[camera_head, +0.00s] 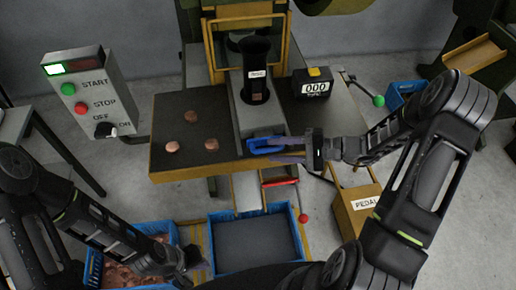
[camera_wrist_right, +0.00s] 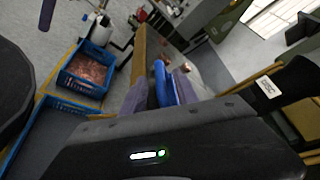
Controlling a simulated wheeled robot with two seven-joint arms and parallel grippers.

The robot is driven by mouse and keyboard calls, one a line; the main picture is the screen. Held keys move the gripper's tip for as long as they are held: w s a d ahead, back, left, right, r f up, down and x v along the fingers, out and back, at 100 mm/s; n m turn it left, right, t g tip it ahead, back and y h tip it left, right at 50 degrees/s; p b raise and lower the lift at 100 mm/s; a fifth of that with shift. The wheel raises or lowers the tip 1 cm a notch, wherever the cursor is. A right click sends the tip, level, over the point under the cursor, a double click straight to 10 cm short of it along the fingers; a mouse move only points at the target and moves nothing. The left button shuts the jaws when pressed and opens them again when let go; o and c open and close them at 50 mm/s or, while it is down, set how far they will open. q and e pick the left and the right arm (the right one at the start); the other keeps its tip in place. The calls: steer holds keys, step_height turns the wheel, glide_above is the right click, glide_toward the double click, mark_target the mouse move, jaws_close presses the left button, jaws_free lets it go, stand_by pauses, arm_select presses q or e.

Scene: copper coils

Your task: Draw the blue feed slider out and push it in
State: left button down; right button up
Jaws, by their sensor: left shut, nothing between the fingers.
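The blue feed slider handle (camera_head: 262,147) is at the front of the grey slide under the black hopper (camera_head: 257,72). My right gripper (camera_head: 278,150) has its fingers on either side of the handle. In the right wrist view the blue handle (camera_wrist_right: 160,78) stands between the two purplish fingers (camera_wrist_right: 158,95). Whether they press on it or are just around it, I cannot tell. My left gripper (camera_head: 195,262) is shut and empty, low at the front near the two blue crates.
Several copper pieces (camera_head: 180,140) lie on the dark table. A blue crate (camera_head: 255,210) stands below, another (camera_head: 155,235) holds copper pieces. A control box (camera_head: 85,90) is at left. A counter (camera_head: 314,88), green-knobbed lever (camera_head: 378,100), red lever (camera_head: 280,183) and pedal box (camera_head: 357,208) are near the right arm.

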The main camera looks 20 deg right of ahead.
mark_target(259, 150)
steer(key=x, duration=0.6)
steer(key=shift+p, duration=0.35)
steer(key=shift+c, duration=0.4)
jaws_close()
steer(key=shift+s, duration=0.1)
steer(key=shift+s+f, duration=0.1)
steer(key=shift+f, duration=0.05)
stand_by(0.3)
